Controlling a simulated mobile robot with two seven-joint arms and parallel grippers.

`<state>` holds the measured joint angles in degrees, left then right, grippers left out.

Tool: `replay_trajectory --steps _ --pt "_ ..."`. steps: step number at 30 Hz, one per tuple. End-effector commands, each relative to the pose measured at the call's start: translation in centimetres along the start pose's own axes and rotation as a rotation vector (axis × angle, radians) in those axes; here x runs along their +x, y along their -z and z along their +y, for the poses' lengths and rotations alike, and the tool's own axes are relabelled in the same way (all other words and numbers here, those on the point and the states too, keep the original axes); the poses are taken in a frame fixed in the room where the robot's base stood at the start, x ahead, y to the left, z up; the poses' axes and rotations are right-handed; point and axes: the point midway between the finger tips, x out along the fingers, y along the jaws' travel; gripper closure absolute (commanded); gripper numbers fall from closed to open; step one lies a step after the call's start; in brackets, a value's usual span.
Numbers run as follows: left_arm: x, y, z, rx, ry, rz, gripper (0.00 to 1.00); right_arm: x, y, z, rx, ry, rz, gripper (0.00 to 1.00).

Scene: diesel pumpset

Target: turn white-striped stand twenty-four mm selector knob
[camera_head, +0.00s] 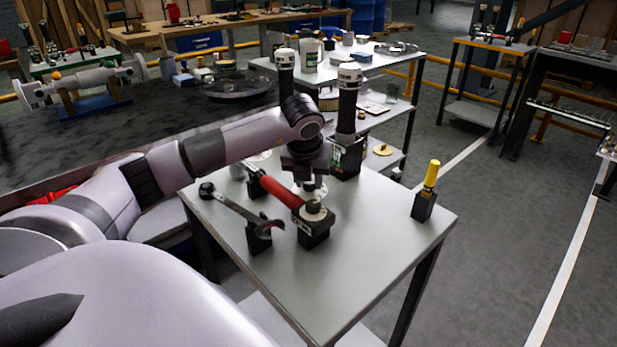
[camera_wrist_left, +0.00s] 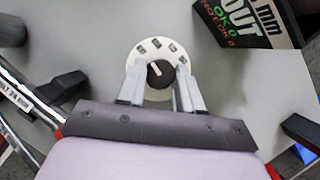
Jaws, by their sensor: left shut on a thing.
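The selector knob (camera_wrist_left: 159,73) is small, round and black with a white stripe, in the left wrist view. It sits at the centre of a pale round dial (camera_wrist_left: 146,46) with several dark marks along its far rim. The stripe points up and slightly left in that view. My left gripper (camera_wrist_left: 160,79) is shut on the knob, with one pale finger on each side of it. In the head view my left gripper (camera_head: 311,184) points down over the grey table (camera_head: 375,240), and the knob cannot be made out there. My right gripper is not in view.
A dark box with "OUT" lettering (camera_wrist_left: 245,22) stands close right of the dial. Near the gripper are a red-handled tool (camera_head: 283,191) on a black block (camera_head: 314,232) and a long wrench (camera_head: 233,205). A yellow-handled tool (camera_head: 431,174) stands at right; the table's front is clear.

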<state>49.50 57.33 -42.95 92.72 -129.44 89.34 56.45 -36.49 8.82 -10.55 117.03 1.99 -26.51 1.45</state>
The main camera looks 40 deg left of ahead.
Motion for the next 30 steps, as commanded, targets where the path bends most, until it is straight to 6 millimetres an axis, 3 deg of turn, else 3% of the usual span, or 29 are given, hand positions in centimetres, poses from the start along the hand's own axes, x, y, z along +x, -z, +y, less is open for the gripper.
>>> replay_trajectory --steps 23,24,26,30 --pt "-0.08 -0.1 -0.06 -0.105 -0.042 -0.001 0.96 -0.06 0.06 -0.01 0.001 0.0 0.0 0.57" --pt "-0.08 -0.1 -0.06 -0.105 -0.041 -0.001 0.62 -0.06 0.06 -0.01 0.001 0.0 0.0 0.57" --pt "-0.08 -0.1 -0.06 -0.105 -0.041 -0.001 0.42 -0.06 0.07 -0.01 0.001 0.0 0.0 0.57" --pt "-0.05 -0.07 -0.06 -0.104 -0.042 0.0 0.4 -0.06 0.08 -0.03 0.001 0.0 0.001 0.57"
